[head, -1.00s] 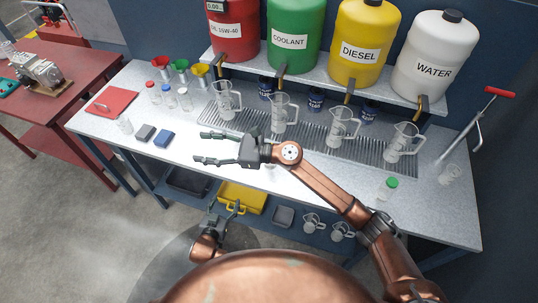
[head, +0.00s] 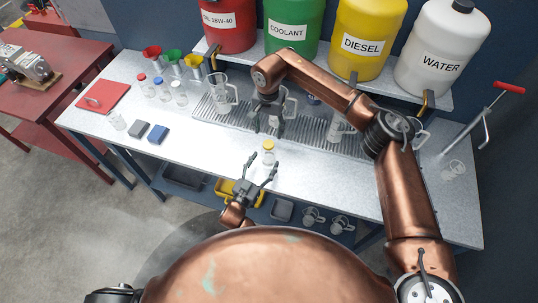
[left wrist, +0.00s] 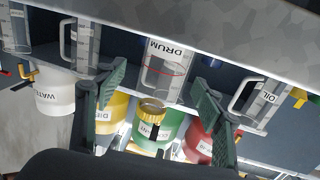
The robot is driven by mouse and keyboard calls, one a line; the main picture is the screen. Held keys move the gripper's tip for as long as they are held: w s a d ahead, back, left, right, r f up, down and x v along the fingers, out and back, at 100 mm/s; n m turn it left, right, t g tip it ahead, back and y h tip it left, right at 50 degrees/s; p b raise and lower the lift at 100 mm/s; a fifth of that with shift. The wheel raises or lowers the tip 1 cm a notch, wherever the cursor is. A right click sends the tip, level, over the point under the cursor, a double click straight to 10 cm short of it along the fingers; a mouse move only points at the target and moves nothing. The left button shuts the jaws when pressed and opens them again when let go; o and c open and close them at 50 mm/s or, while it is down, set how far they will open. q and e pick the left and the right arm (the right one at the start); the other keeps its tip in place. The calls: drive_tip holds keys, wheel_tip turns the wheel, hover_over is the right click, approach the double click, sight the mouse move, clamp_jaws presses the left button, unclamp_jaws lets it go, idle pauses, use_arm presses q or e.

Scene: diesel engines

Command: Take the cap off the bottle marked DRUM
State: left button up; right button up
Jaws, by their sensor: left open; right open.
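A small clear bottle with a yellow cap (head: 268,146) stands upright near the front edge of the workbench. The left wrist view, which is upside down, shows the bottle (left wrist: 163,75) with its DRUM label and yellow cap (left wrist: 152,106). My left gripper (head: 261,165) is open in front of the bottle. Its two fingers also show spread to either side of the bottle in the left wrist view (left wrist: 158,85), with no visible grip. My right gripper (head: 269,130) is open, pointing down, just behind and above the bottle.
Several clear jugs (head: 220,92) stand on the grooved drain grate (head: 205,110), partly hidden by my right arm. Capped bottles (head: 162,90) and a red folder (head: 103,96) are at the left. Blue and grey blocks (head: 157,136) lie nearby. Drums labelled COOLANT and DIESEL (head: 362,45) stand above.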

sight(265, 159)
use_arm(q)
drive_tip(key=x, duration=0.5)
drive_tip(key=shift+w+a+f, duration=0.1)
drive_tip(key=shift+a+f, duration=0.2)
drive_tip(key=shift+f, duration=0.05)
drive_tip(key=shift+s+r, duration=0.2)
drive_tip(key=shift+s, duration=0.05)
drive_tip(key=shift+w+f, duration=0.15)
drive_tip(key=shift+w, duration=0.05)
drive_tip(key=shift+c, duration=1)
drive_tip(key=shift+s, duration=0.15)
drive_tip(key=c, duration=0.5)
clamp_jaws()
